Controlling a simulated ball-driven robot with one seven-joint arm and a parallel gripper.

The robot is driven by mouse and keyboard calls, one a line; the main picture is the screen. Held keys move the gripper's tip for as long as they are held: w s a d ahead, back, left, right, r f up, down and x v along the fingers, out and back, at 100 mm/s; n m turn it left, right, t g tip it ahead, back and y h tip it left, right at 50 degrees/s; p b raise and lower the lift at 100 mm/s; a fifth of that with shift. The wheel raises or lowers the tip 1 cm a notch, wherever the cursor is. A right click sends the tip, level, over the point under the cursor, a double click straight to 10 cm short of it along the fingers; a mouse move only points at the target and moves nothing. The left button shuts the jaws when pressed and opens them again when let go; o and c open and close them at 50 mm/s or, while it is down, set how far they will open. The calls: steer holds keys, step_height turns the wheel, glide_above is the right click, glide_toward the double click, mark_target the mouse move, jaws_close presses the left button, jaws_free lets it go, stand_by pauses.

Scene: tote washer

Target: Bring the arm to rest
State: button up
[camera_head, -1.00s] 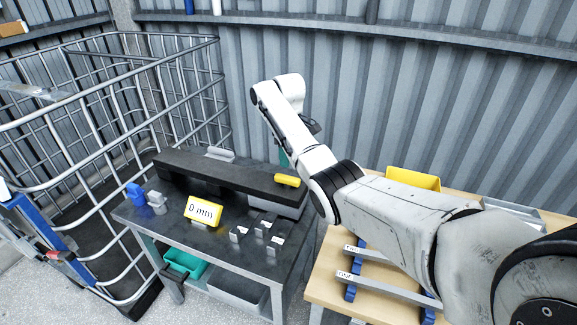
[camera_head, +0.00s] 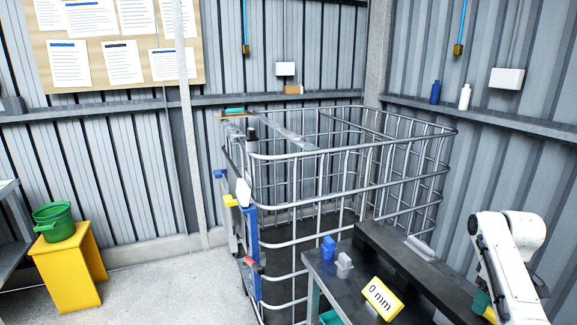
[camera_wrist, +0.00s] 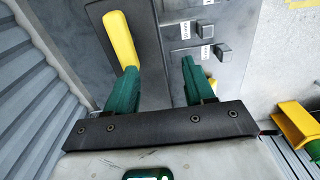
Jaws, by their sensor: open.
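My gripper (camera_wrist: 158,78) shows in the wrist view with its two green fingers apart and nothing between them. In the head view my arm's white wrist part (camera_head: 510,235) is at the lower right, raised above the bench. A green finger shows there beside the yellow handle (camera_head: 490,314); the rest of the gripper is hidden or cut off.
A "0 mm" sign (camera_head: 380,298), a blue block (camera_head: 328,249) and a grey block (camera_head: 344,265) are on the bench. A green bucket (camera_head: 54,222) sits on a yellow stand (camera_head: 70,265). Floor between is clear.

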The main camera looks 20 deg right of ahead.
steer(key=s+a+f, duration=0.3)
steer(key=a+f, duration=0.4)
steer(key=a, duration=0.5)
steer(key=s+a+f, duration=0.2)
steer(key=a+f, duration=0.5)
steer(key=a, duration=0.5)
steer(key=s+a, duration=0.5)
steer(key=s, duration=0.5)
steer(key=s+a+r+m, duration=0.1)
steer(key=s+a, duration=0.5)
steer(key=s, duration=0.5)
steer(key=shift+t, duration=0.4)
steer(key=shift+s, duration=0.1)
